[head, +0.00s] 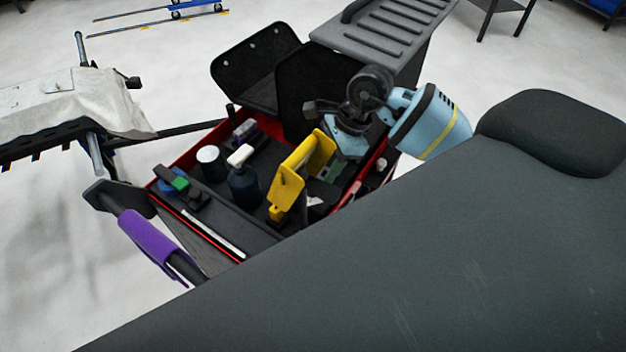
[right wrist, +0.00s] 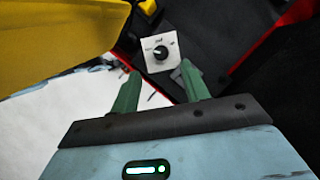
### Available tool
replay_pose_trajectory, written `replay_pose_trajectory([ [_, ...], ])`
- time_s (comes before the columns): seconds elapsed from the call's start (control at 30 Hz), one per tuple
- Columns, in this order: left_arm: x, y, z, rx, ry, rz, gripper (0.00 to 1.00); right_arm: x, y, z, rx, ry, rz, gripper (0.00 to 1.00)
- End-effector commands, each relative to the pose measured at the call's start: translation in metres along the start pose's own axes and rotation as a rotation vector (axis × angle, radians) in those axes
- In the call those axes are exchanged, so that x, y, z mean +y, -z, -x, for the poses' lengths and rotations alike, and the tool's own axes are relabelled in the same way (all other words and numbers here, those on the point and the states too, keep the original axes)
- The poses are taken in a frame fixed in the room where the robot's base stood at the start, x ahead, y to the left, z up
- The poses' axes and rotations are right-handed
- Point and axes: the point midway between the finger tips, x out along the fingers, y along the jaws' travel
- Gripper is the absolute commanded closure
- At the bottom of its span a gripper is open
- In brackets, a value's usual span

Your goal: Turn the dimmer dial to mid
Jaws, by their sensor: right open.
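The dimmer dial (right wrist: 161,53) is a round black knob on a small white plate with printed marks, including one at its top edge. It shows just beyond my right fingertips in the right wrist view. The knob's pointer is too small to read surely. My right gripper (right wrist: 160,84) is open, with its two green fingers apart and nothing between them; the knob lies ahead of the gap, with no clear contact. In the head view my right gripper (head: 331,170) reaches down into the cart tray beside a yellow bin; I cannot make out the dial there. My left gripper is out of view.
The red-edged cart tray (head: 160,177) holds the yellow bin (head: 288,190), a dark bottle (head: 243,182), a white-topped jar (head: 208,160) and other small items. A purple handle (head: 147,236) sticks out at the left. A large dark surface (head: 400,255) fills the lower right.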

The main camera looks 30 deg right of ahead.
Motion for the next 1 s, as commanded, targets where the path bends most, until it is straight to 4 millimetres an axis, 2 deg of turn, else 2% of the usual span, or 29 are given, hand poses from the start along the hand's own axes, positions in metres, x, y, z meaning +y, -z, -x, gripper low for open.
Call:
replay_pose_trajectory([
  [0.03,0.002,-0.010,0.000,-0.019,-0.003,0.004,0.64,0.002,0.001,-0.012,-0.001,-0.011,-0.003,0.54],
  [0.2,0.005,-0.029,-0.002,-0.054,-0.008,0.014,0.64,0.003,0.002,-0.041,0.000,-0.014,-0.004,0.54],
  [0.4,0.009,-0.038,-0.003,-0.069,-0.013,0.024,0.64,0.002,0.002,-0.064,-0.001,-0.009,-0.003,0.54],
  [0.57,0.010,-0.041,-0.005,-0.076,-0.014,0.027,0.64,0.001,0.001,-0.071,-0.001,-0.004,-0.001,0.54],
  [0.83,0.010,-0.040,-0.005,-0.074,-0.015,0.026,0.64,0.001,0.000,-0.070,-0.001,0.000,0.001,0.54],
  [0.87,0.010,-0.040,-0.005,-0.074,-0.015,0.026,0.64,0.001,0.000,-0.070,-0.001,0.000,0.001,0.56],
  [1.0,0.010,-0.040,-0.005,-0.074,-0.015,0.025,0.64,0.001,0.000,-0.070,-0.001,0.000,0.000,0.74],
])
